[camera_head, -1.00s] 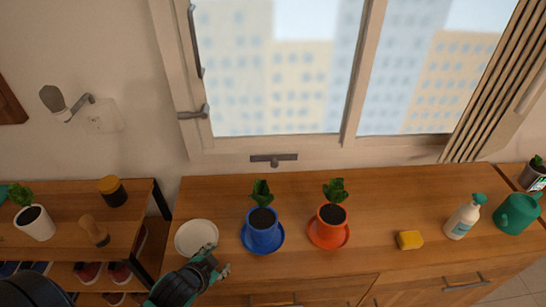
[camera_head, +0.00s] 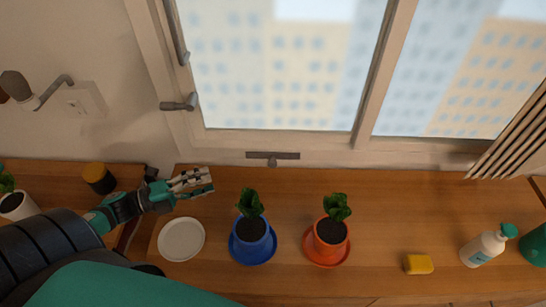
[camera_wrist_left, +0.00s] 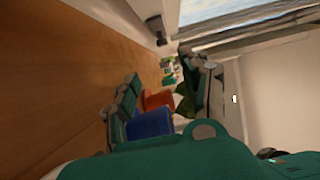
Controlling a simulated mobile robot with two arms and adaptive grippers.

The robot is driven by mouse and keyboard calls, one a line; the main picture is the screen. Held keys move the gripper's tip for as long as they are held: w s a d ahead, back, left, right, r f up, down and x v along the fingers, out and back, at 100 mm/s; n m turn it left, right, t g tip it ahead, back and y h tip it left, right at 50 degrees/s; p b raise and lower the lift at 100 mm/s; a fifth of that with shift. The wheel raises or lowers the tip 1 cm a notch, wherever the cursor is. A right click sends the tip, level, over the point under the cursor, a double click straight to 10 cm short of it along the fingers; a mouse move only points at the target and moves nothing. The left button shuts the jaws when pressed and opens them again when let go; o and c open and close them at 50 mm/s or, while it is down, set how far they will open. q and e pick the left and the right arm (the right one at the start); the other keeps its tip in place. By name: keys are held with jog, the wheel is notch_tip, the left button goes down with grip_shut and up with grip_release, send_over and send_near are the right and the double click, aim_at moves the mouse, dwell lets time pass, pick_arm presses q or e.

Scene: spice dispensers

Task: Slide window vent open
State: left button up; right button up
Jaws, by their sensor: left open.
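The window vent (camera_head: 285,155) is a narrow dark grey strip on the wall just below the window frame, with a small knob (camera_head: 272,162) under its middle. My left gripper (camera_head: 203,181) is open over the back left of the wooden counter, left of the vent and apart from it. In the left wrist view its two fingers (camera_wrist_left: 165,100) are spread, with nothing held between them. My right gripper is out of view.
A blue pot (camera_head: 250,232) and an orange pot (camera_head: 330,232) with plants stand on the counter (camera_head: 400,205). A white plate (camera_head: 181,239) lies near the left end. A sponge (camera_head: 418,264) and spray bottle (camera_head: 484,247) are at right. The counter strip below the vent is clear.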

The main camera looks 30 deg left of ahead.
aim_at(273, 160)
pick_arm(q)
jog(key=p+x, duration=0.4)
jog(key=x, duration=1.3)
jog(key=shift+d+r, duration=0.15)
jog(key=shift+d, duration=0.05)
jog(key=shift+s, duration=0.15)
grip_shut()
